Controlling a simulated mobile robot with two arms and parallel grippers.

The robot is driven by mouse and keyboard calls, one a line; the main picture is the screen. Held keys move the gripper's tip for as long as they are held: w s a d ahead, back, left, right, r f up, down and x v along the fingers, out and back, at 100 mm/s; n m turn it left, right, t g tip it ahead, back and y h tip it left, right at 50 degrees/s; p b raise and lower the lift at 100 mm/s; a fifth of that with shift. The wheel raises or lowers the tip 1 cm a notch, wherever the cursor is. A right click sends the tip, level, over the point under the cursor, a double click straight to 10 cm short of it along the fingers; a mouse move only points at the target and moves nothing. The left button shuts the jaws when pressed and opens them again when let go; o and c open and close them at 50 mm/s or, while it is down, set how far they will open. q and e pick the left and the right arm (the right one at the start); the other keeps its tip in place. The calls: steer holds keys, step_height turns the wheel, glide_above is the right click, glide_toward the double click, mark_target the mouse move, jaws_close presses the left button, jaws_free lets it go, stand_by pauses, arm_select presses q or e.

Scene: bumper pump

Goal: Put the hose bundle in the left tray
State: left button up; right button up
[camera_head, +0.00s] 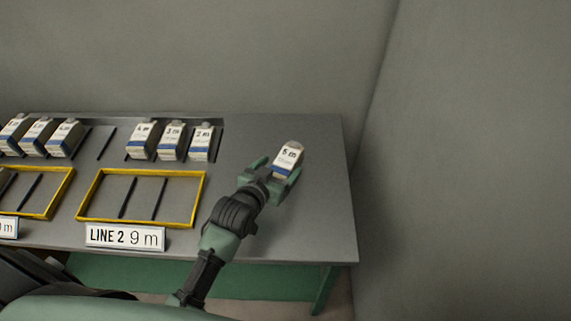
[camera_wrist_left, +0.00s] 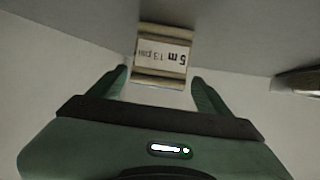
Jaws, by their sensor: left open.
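A hose bundle (camera_head: 288,158) with a white "5 m" label and blue band is at the right part of the table. It also shows in the left wrist view (camera_wrist_left: 162,55), with "5 m 13 psi" upside down. My left gripper (camera_head: 274,173) is open at this bundle. In the wrist view its fingertips (camera_wrist_left: 160,76) are on either side of the bundle's near end, with gaps visible. A yellow-rimmed tray (camera_head: 66,190) is cut off at the left edge; part of a bundle shows in it. My right gripper is not in view.
Another yellow-rimmed tray (camera_head: 202,188), empty with dark dividers, stands behind a "LINE 2 9 m" sign (camera_head: 125,237). Several labelled bundles (camera_head: 171,142) stand in a back rack. The table (camera_head: 310,215) is clear right of the gripper, up to its right edge near a wall.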

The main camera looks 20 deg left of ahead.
mark_target(287, 161)
arm_select(q)
steer(key=x, duration=0.4)
steer(key=shift+w+d, duration=0.15)
steer(key=shift+d, duration=0.1)
steer(key=shift+c, duration=0.4)
jaws_close()
steer(key=shift+r, duration=0.1)
